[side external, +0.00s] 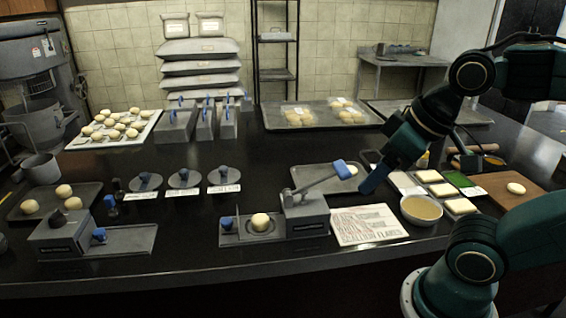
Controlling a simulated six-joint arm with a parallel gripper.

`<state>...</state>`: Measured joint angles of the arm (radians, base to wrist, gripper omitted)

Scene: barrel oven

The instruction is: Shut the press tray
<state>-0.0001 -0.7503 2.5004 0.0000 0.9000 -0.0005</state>
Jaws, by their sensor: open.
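The press (306,215) is a grey block at the front middle of the counter, with a lever ending in a blue handle (345,168) raised to the upper right. Its flat press tray (240,236) sticks out to the left and carries a pale dough ball (260,222). A blue knob (226,223) and a thin upright rod are at the tray's left end. My gripper (367,187) hangs down from the right, just right of the lever handle and above the printed sheet, apart from the tray. It is open and looks empty; its fingers are small and dark here.
A similar grey device (62,236) with a blue knob stands front left. A printed sheet (368,226), a bowl (421,209) and several small trays lie right of the press.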

